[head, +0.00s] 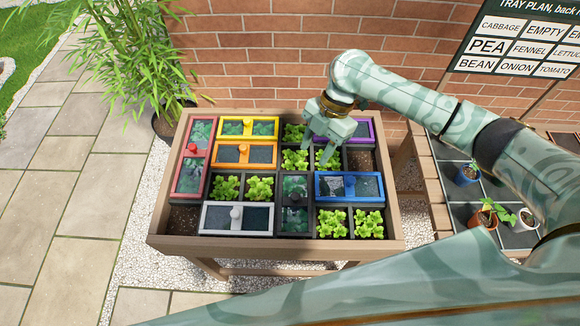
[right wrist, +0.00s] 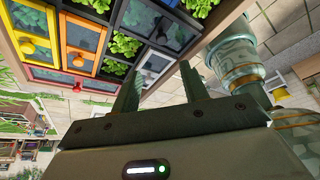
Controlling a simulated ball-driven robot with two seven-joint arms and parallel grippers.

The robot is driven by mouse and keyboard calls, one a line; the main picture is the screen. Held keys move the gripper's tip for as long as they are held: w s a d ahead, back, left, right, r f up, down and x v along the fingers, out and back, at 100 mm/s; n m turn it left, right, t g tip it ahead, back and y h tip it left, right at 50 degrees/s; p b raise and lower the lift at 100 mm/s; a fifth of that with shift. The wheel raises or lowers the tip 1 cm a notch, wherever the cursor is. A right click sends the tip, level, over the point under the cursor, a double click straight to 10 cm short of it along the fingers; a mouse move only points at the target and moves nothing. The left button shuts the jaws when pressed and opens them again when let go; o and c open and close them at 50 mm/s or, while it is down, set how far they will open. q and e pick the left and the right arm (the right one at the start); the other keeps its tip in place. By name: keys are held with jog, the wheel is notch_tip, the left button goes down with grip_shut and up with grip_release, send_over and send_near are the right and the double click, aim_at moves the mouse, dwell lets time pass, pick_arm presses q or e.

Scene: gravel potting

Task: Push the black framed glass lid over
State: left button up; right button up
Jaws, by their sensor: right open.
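The black framed glass lid (head: 295,217) lies in the planter box, long side front to back, with a dark knob near its middle. It covers two cells between the lettuces and the blue lid. It also shows at the top of the right wrist view (right wrist: 150,17). My right gripper (head: 319,157) is open and empty, above the back right of the box, behind and to the right of the black lid. Its two fingers also show apart in the right wrist view (right wrist: 160,75). My left gripper is not in view.
Red (head: 189,178), yellow (head: 233,121), orange (head: 229,146), purple (head: 370,132), blue (head: 318,192) and white framed lids (head: 207,216) share the wooden planter (head: 157,222). Lettuces (head: 332,223) fill several cells. Bare soil (head: 360,161) shows right of my gripper. A plan board (head: 510,50) stands behind.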

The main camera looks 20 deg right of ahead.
jog(key=b, duration=0.2)
send_near(296, 195)
jog(key=f, duration=0.1)
jog(key=b+x, duration=0.1)
jog(key=x, duration=0.5)
jog(key=shift+s+a+f+b, duration=0.15)
jog(key=shift+s+a+b, duration=0.1)
jog(key=shift+b, duration=0.15)
jog(key=shift+a+f, duration=0.2)
jog(key=shift+f, duration=0.35)
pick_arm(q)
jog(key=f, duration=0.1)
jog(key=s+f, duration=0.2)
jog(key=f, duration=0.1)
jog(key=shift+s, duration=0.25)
pick_arm(e)
grip_shut()
